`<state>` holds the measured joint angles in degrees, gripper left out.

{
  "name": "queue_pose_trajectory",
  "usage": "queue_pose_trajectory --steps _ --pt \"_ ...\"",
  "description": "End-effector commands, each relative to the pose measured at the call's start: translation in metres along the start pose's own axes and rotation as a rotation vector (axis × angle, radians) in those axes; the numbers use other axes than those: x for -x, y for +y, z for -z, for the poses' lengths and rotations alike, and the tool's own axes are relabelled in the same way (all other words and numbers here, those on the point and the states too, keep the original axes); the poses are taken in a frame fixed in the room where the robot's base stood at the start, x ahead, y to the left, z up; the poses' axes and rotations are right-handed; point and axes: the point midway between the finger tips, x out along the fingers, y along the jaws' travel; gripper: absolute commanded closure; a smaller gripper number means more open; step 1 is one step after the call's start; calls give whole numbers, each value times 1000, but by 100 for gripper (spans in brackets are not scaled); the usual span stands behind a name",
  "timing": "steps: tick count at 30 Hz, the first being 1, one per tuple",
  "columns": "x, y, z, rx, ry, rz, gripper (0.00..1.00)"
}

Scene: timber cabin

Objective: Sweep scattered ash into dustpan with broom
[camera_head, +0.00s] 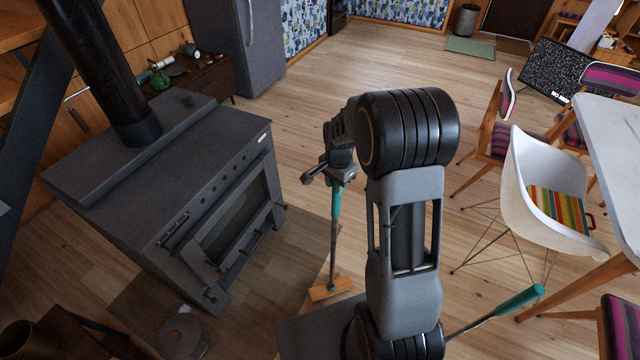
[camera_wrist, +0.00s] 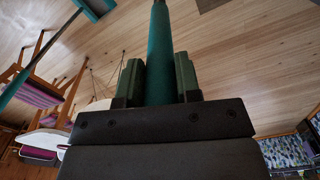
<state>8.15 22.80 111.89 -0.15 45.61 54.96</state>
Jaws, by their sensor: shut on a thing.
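A broom (camera_head: 334,235) with a teal grip, a thin shaft and an orange-brown head hangs nearly upright from my gripper (camera_head: 340,178). Its head (camera_head: 330,288) is low at the floor, right of the stove; I cannot tell if it touches. In the wrist view, the fingers of my gripper (camera_wrist: 160,80) are shut on both sides of the teal broom handle (camera_wrist: 160,30). The dustpan's long teal handle (camera_head: 520,299) slants up at the lower right; my arm hides its pan. In the wrist view, the teal dustpan (camera_wrist: 96,8) is partly cut off at the top. I cannot make out any ash.
A dark stove (camera_head: 190,190) stands at the left. A grey round container (camera_head: 182,333) is at the lower left. A white chair (camera_head: 545,200) and a white table (camera_head: 610,130) are at the right. The wooden floor behind my arm is clear.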

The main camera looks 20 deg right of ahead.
Motion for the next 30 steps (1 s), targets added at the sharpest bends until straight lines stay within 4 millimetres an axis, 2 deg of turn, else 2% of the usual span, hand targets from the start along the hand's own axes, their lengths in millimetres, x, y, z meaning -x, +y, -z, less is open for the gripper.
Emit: queue_pose_trajectory --steps 1,12,18,30 --pt "26 -1 2 -6 5 13 100" --pt "71 5 9 -23 3 8 100" --pt "78 4 8 -20 2 6 100" --pt "78 4 7 -18 2 7 100"
